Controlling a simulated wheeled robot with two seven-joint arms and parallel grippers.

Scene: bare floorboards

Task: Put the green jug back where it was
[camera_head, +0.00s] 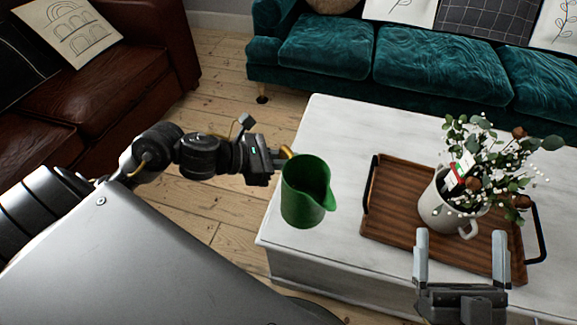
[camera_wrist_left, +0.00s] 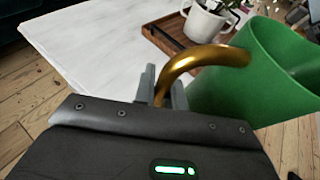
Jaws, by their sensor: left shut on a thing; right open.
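The green jug (camera_head: 306,192) with a gold handle is upright at the left side of the white table in the head view. It also fills the right of the left wrist view (camera_wrist_left: 250,85). My left gripper (camera_head: 281,155) is shut on the jug's gold handle (camera_wrist_left: 195,58), its fingers on either side of the handle's lower end. I cannot tell whether the jug's base, near the table's left edge, touches the tabletop. My right gripper (camera_head: 462,262) is open and empty over the front right of the tray.
The white table (camera_head: 325,130) has free room at its back left and front. A wooden tray (camera_head: 388,205) with black handles holds a white mug (camera_head: 432,208) of flowers. A teal sofa (camera_head: 410,60) stands behind, a brown leather sofa (camera_head: 110,85) at the left.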

